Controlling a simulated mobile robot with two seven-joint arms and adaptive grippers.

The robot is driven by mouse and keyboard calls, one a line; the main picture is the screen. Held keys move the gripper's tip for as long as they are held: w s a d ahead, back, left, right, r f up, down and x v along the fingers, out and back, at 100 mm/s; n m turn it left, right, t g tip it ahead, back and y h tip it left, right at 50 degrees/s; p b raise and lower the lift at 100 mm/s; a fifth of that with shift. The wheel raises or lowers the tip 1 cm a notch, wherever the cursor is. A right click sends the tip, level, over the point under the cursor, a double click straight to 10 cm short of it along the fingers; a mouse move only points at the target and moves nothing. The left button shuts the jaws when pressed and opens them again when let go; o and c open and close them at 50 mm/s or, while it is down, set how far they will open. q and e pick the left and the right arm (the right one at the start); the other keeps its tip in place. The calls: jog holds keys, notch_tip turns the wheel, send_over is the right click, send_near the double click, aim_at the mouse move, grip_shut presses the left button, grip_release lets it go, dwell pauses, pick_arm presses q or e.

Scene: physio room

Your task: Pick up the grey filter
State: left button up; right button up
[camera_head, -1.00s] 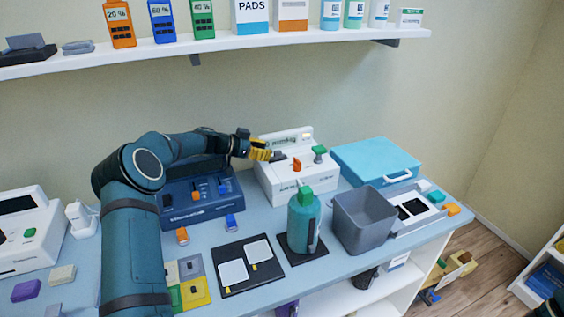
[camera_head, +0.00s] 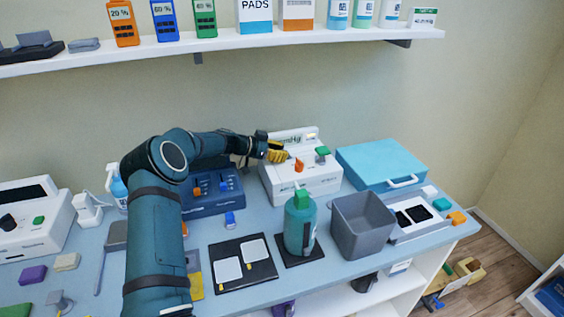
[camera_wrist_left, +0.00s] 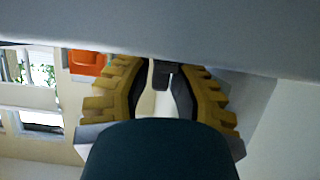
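The grey filter (camera_wrist_left: 161,74) shows as a small dark grey piece between the fingertips in the left wrist view. In the head view my gripper hides most or all of it, at the left part of the white machine (camera_head: 315,184). My left gripper (camera_head: 279,152) has yellow fingers and reaches in from the left over that machine. In the left wrist view its fingers (camera_wrist_left: 163,80) stand apart on either side of the grey piece; firm contact cannot be made out. My right gripper is not in view.
An orange knob (camera_head: 299,166) and a green knob (camera_head: 322,152) stand right of my gripper. A blue device (camera_head: 212,206) lies below my arm. A teal bottle (camera_head: 300,228), a grey bin (camera_head: 362,243) and a blue case (camera_head: 375,162) are nearby. A shelf (camera_head: 220,44) runs above.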

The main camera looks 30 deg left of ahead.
pick_arm(q)
jog(key=shift+d, duration=0.1)
grip_shut()
